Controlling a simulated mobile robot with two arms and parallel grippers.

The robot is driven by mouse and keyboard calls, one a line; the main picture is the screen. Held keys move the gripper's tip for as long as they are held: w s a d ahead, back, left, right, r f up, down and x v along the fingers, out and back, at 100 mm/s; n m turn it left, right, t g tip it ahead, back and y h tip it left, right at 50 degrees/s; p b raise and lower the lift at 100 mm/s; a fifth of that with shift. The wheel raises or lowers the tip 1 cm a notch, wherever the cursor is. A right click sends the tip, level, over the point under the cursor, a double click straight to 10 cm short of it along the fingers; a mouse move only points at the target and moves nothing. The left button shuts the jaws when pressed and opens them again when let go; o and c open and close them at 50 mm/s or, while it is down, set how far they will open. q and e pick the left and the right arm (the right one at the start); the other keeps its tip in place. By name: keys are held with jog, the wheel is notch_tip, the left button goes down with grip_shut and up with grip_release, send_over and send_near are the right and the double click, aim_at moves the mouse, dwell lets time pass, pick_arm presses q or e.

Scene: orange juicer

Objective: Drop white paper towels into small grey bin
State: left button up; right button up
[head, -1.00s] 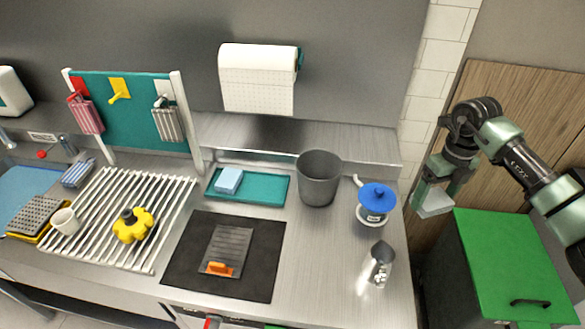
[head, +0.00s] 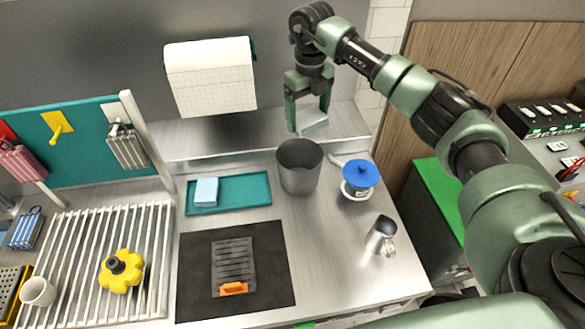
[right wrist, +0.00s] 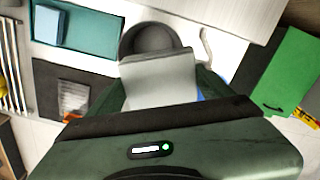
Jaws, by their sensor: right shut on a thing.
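My right gripper (head: 308,110) is shut on a white paper towel (head: 315,124), a pale flat sheet between its fingers. It holds it in the air above the grey bin, near the wall ledge. In the right wrist view, the paper towel (right wrist: 160,80) covers the near part of the bin's opening. The small grey bin (head: 299,172) stands upright on the counter, right of the teal tray. Its dark inside shows in the right wrist view (right wrist: 147,37). My left gripper is not in view.
A blue-topped white container (head: 359,181) stands close to the bin's right, with a metal jug (head: 381,236) nearer. A teal tray (head: 252,192) with a blue sponge (head: 206,191) lies to its left. A paper roll (head: 210,75) hangs on the wall.

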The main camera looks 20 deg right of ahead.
notch_tip(320, 180, down, 4)
jog(key=shift+f+b, duration=0.15)
jog(key=shift+b, duration=1.1)
jog(key=shift+f+b, duration=0.35)
jog(key=shift+f, duration=0.25)
jog(key=o, duration=1.1)
jog(key=shift+o, duration=0.8)
notch_tip(320, 180, up, 7)
jog(key=b, duration=0.2)
jog(key=shift+w+f+b, duration=0.1)
jog(key=shift+f+b, duration=0.1)
jog(key=shift+b, duration=0.1)
jog(key=shift+r, duration=0.65)
